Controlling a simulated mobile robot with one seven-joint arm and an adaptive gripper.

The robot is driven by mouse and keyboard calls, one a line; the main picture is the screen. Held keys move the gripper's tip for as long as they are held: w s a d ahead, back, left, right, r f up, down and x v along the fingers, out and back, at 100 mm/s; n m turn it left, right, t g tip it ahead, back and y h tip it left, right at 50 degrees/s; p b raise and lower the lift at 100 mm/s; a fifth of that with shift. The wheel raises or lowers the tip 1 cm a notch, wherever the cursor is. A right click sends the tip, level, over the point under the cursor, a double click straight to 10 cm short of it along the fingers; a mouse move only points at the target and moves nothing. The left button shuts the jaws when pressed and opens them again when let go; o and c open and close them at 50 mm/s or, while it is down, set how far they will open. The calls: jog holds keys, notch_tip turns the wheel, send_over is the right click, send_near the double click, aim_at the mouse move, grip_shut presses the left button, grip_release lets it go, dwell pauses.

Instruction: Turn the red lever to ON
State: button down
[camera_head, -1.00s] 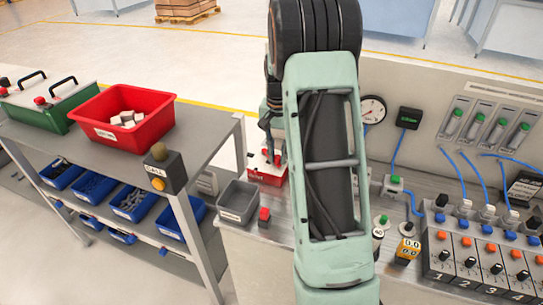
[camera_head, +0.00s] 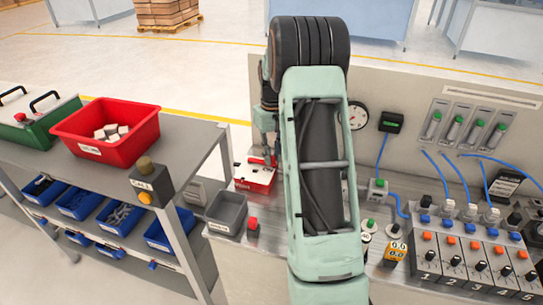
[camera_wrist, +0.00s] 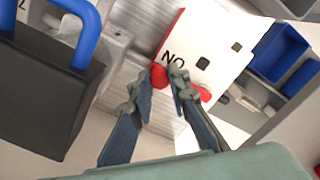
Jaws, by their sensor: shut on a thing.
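The red box with a white top (camera_head: 250,175) stands on the grey bench, left of my arm. In the wrist view its white face (camera_wrist: 205,48) carries black letters reading ON, turned upside down, and dark square marks. The red lever (camera_wrist: 158,75) shows at the fingertips, with another red part at right, behind a finger. My gripper (camera_wrist: 163,80) is shut on the red lever, its fingers close together with the lever partly hidden between them. In the head view my gripper (camera_head: 266,150) is above the box, partly behind my arm.
A black block with a blue shackle (camera_wrist: 45,85) is close by at left in the wrist view. Gauges, hoses and a switch panel (camera_head: 470,255) stand to the right.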

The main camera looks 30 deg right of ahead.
aim_at(272, 157)
dwell(0.4)
jog(key=c, duration=1.8)
grip_release()
notch_tip(272, 157, up, 12)
jog(key=shift+r, duration=0.1)
